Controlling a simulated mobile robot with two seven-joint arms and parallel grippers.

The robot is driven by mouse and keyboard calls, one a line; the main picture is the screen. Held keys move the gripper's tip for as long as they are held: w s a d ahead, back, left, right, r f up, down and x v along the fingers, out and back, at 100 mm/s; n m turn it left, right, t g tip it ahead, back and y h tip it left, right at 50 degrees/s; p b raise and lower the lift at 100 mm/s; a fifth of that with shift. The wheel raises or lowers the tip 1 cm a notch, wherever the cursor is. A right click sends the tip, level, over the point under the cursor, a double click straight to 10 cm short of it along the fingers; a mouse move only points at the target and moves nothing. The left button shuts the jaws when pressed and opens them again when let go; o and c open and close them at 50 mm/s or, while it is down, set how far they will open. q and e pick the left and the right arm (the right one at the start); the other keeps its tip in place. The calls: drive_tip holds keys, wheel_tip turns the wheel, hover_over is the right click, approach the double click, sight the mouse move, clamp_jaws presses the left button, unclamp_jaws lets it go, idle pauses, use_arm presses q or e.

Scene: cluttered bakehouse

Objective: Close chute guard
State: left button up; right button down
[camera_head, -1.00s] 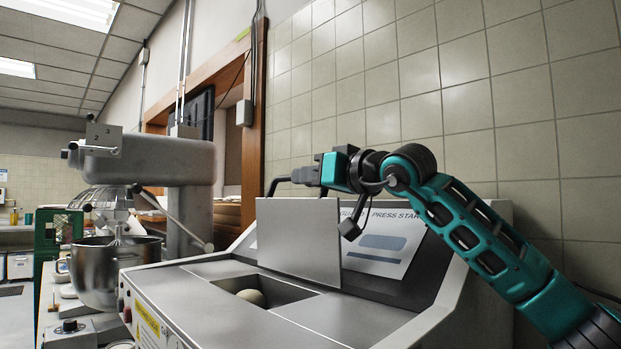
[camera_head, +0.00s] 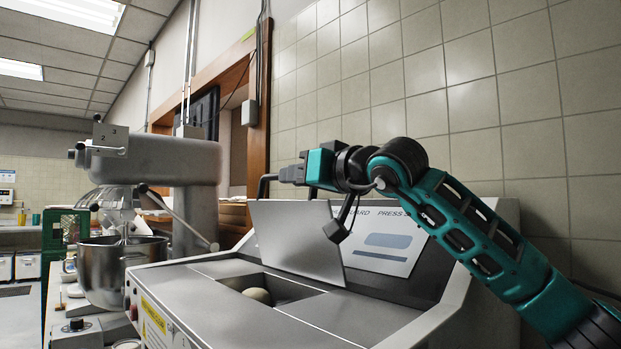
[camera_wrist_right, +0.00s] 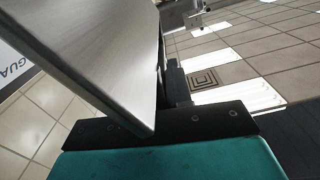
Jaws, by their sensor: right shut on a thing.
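The chute guard (camera_head: 292,240) is a flat grey metal panel in the head view. It stands open and tilted, hinged along the back of the chute opening (camera_head: 285,289) in the machine's top. A round pale dough ball (camera_head: 257,295) shows inside the opening. My right gripper (camera_head: 268,183) is at the guard's upper edge, shut on the guard; its fingertips are partly hidden behind the panel. In the right wrist view the guard (camera_wrist_right: 95,50) fills the upper left, close to the gripper. My left gripper is not in view.
The machine's sloped panel (camera_head: 385,240) with printed labels is behind the guard. A stand mixer (camera_head: 150,165) with a steel bowl (camera_head: 120,270) stands at left. A green crate (camera_head: 65,235) is farther back. A tiled wall (camera_head: 450,90) closes off the right.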

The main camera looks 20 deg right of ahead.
use_arm(q)
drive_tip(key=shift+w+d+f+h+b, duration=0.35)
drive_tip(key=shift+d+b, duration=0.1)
drive_tip(key=shift+b, duration=0.5)
use_arm(e)
drive_tip(key=s+a+f+n, duration=0.1)
drive_tip(key=s+a+f, duration=0.1)
drive_tip(key=a, duration=0.4)
drive_tip(key=shift+f, duration=0.25)
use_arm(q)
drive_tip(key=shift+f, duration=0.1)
use_arm(e)
drive_tip(key=c, duration=1.1)
unclamp_jaws()
drive_tip(key=shift+s, duration=0.1)
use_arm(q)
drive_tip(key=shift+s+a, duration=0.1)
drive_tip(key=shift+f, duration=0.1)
